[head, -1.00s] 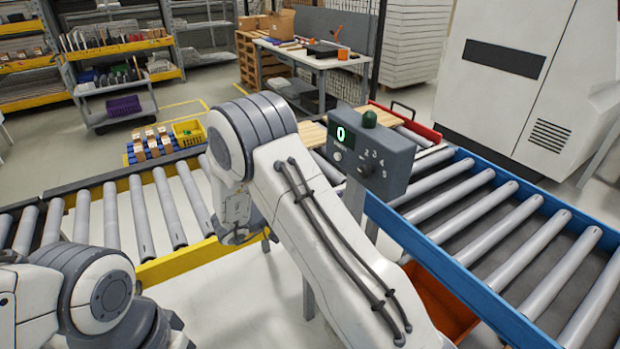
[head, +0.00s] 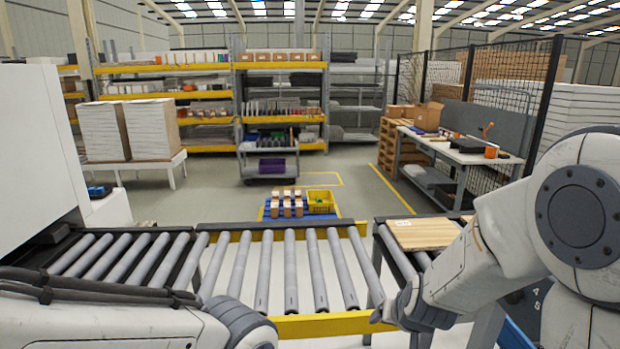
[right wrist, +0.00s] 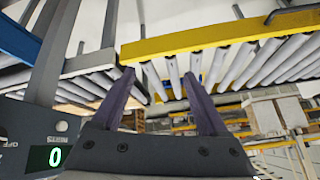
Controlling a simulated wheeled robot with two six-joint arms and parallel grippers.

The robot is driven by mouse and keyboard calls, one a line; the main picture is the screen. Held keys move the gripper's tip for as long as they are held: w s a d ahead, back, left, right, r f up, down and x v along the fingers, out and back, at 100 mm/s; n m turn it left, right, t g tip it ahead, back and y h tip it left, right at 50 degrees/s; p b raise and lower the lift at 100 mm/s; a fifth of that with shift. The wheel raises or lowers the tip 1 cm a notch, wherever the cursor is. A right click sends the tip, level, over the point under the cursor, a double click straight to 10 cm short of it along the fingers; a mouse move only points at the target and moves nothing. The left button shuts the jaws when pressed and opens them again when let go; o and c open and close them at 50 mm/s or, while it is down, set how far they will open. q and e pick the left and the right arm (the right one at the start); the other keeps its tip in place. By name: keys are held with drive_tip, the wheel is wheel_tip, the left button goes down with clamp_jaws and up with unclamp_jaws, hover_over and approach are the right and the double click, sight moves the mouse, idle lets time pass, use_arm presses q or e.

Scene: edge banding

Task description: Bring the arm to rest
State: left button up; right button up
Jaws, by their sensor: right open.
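My right arm (head: 580,225) is bent at the right of the head view, its wrist hanging low beside the roller conveyor. My right gripper (right wrist: 161,76) shows in the right wrist view, with two dark fingers spread apart and nothing between them. A yellow conveyor rail (right wrist: 215,35) and rollers lie beyond the fingertips. My left arm (head: 100,322) lies across the bottom left of the head view. Its gripper is out of the picture.
A roller conveyor (head: 290,270) with a yellow rail runs in front of me. A wooden board (head: 425,234) lies on rollers near my right arm. A white machine (head: 35,160) stands at left.

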drive_tip(key=s+f+n+g, duration=0.1)
drive_tip(key=s+n+g, duration=0.25)
drive_tip(key=s, duration=0.95)
drive_tip(key=s+a+r+n+g+b, duration=0.1)
drive_tip(key=s+a+n, duration=0.2)
drive_tip(key=s+a, duration=0.3)
drive_tip(key=s+a+r+n+g+y, duration=0.1)
drive_tip(key=s+a+r+n+g, duration=0.1)
drive_tip(key=s+a, duration=0.4)
drive_tip(key=shift+s+r+n+b, duration=0.25)
drive_tip(key=shift+s+n+b, duration=0.2)
drive_tip(key=shift+n, duration=0.3)
drive_tip(key=shift+a+g, duration=0.1)
drive_tip(key=shift+g, duration=0.15)
